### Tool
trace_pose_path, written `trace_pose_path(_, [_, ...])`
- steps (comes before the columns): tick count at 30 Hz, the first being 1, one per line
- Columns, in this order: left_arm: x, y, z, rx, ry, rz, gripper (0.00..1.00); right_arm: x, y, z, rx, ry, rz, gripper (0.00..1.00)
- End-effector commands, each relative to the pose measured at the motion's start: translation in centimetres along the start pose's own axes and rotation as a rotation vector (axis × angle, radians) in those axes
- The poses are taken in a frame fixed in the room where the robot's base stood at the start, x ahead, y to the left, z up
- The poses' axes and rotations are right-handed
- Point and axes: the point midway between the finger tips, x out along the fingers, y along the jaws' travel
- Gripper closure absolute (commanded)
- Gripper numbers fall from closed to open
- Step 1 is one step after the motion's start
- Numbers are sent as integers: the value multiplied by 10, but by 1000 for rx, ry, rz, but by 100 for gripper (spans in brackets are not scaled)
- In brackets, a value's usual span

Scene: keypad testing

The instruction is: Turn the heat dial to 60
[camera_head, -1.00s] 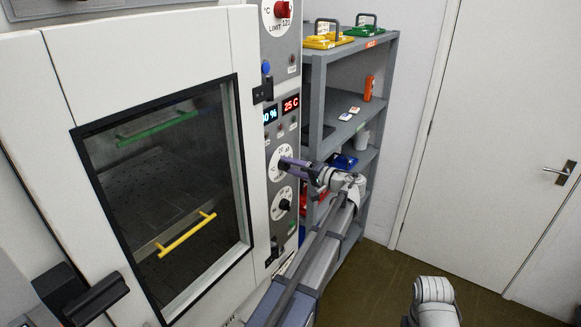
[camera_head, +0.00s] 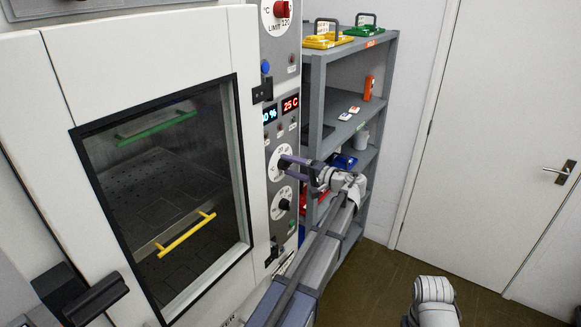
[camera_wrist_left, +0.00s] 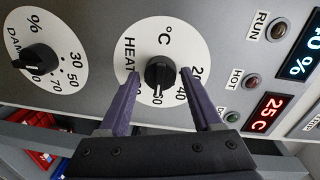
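The heat dial (camera_head: 273,163) is a white disc on the chamber's grey control panel. In the left wrist view its black knob (camera_wrist_left: 160,72) sits on the disc marked HEAT and °C, with 20 and 40 at the right. My left gripper (camera_head: 282,166) is in front of the dial. In the left wrist view its purple fingers (camera_wrist_left: 160,78) are open on either side of the knob, with gaps showing. My right gripper is out of view; only a piece of my right arm shows at the bottom.
The damp dial (camera_wrist_left: 32,58) is beside the heat dial. The red display (camera_wrist_left: 265,113) reads 25 C. A red limit knob (camera_head: 282,9) is higher on the panel. The chamber door (camera_head: 150,35) is shut. A grey shelf (camera_head: 318,95) stands close behind my left gripper.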

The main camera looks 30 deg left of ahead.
Motion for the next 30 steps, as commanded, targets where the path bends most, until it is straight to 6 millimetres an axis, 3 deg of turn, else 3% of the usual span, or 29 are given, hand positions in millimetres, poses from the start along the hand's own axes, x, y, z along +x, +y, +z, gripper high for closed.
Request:
trace_pose_path(3, [0, 0, 0, 0, 0, -1, 20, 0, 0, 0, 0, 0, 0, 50])
trace_pose_path(11, [-1, -1, 0, 0, 0, -2, 20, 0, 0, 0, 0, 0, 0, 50])
trace_pose_path(24, [-63, 0, 0, -1, 2, -1, 20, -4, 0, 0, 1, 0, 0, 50])
trace_pose_path(30, [-77, 0, 0, -1, 0, -1, 20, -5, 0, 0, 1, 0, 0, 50])
